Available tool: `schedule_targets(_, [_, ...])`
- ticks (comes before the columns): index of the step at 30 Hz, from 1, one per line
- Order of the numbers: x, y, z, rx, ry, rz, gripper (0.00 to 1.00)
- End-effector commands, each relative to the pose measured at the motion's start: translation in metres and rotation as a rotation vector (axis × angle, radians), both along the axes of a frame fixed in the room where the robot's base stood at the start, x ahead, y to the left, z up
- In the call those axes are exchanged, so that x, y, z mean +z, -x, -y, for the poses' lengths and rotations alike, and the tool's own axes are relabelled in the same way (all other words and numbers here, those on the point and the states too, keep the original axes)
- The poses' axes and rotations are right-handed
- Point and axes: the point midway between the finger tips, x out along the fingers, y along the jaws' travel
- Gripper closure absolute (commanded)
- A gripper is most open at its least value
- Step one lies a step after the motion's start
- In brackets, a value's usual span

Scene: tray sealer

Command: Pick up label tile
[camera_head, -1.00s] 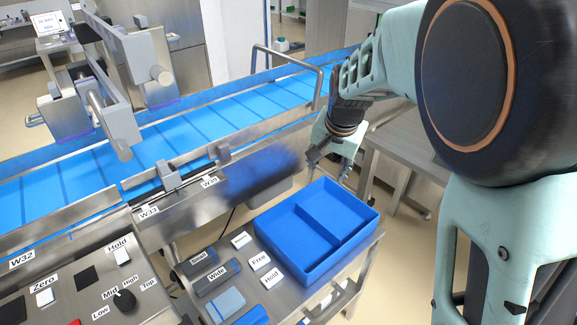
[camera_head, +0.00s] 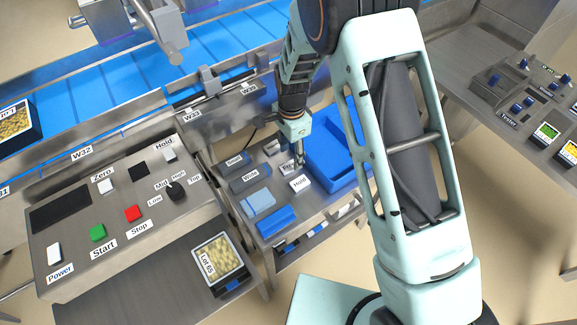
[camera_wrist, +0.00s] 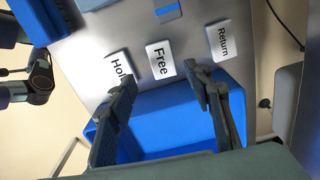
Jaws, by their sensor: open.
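Several white label tiles lie on the metal side table: "Return" (camera_head: 272,147), "Free" (camera_head: 286,168) and "Hold" (camera_head: 300,185). In the wrist view the "Free" tile (camera_wrist: 160,58) lies just ahead of the gap between my fingertips. The "Hold" tile (camera_wrist: 118,66) is by the left finger, partly covered by it, and the "Return" tile (camera_wrist: 220,40) is ahead of the right finger. My gripper (camera_wrist: 163,80) is open and empty, pointing down at the tiles. In the head view my gripper (camera_head: 299,160) is close by the "Free" tile and partly covers it; its height above it is unclear.
A blue divided tray (camera_head: 330,160) stands right beside the tiles, under my fingers in the wrist view. Dark blocks marked "Small" (camera_head: 234,160) and "Wide" (camera_head: 250,178) and blue blocks (camera_head: 275,220) lie left of them. The control panel (camera_head: 75,245) is further left.

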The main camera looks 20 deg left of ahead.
Motion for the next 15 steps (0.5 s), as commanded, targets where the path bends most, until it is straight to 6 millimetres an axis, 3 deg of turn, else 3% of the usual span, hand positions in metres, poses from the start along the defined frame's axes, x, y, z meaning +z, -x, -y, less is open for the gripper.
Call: schedule_targets(15, [-0.051, 0.000, -0.005, 0.001, 0.000, 0.000, 0.54])
